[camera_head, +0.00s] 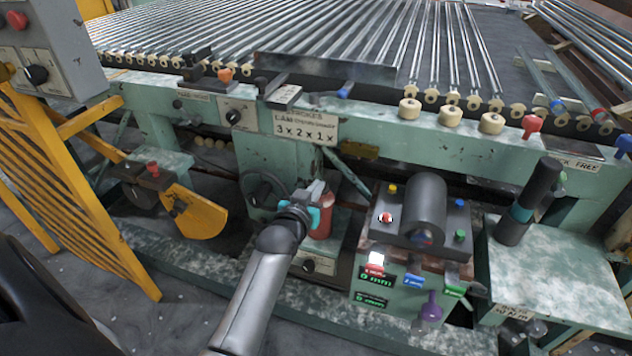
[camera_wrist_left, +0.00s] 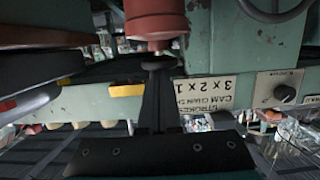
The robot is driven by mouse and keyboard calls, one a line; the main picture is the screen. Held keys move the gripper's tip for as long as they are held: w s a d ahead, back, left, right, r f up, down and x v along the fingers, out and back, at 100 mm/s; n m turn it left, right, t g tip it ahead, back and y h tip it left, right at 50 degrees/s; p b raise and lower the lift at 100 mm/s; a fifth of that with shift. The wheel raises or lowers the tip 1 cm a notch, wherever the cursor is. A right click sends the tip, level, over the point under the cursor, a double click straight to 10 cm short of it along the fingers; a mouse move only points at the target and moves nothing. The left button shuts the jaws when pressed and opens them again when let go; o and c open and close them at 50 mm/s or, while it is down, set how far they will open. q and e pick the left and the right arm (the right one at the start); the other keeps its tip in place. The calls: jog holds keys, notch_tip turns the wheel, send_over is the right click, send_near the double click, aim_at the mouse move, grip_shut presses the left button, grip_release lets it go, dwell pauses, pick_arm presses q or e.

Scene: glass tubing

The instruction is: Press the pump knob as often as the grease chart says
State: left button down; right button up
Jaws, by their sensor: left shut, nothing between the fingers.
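The grease chart (camera_head: 305,128) is a pale plate on the green rail, reading "STROKES", "CAM CHAIN SHAFT" and "3 x 2 x 1 x". It looks upside down in the left wrist view (camera_wrist_left: 208,97). A red cylinder (camera_head: 322,222), apparently the pump, stands on a green block below the chart. In the left wrist view the red body (camera_wrist_left: 155,18) ends in a narrower part at its lower end. My left gripper (camera_head: 316,192) is shut and empty at the cylinder's top. Its dark fingertips (camera_wrist_left: 158,64) lie close to that narrow end; I cannot tell whether they touch. My right gripper is not in view.
A grey-green control box (camera_head: 405,275) with coloured buttons and a black roller stands to the right. Farther right, a black cylinder (camera_head: 530,200) stands on a green table. A yellow guard (camera_head: 195,212) is at left. Glass tubes (camera_head: 330,30) lie behind the rail.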

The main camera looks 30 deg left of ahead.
pick_arm(q)
jog(key=shift+s+f, duration=0.15)
jog(key=shift+f, duration=0.1)
jog(key=shift+s+d, duration=0.1)
jog(key=shift+s, duration=0.1)
jog(key=p+v, duration=0.5)
jog(key=v, duration=0.9)
jog(key=shift+s+r, duration=0.25)
jog(key=shift+r, duration=0.15)
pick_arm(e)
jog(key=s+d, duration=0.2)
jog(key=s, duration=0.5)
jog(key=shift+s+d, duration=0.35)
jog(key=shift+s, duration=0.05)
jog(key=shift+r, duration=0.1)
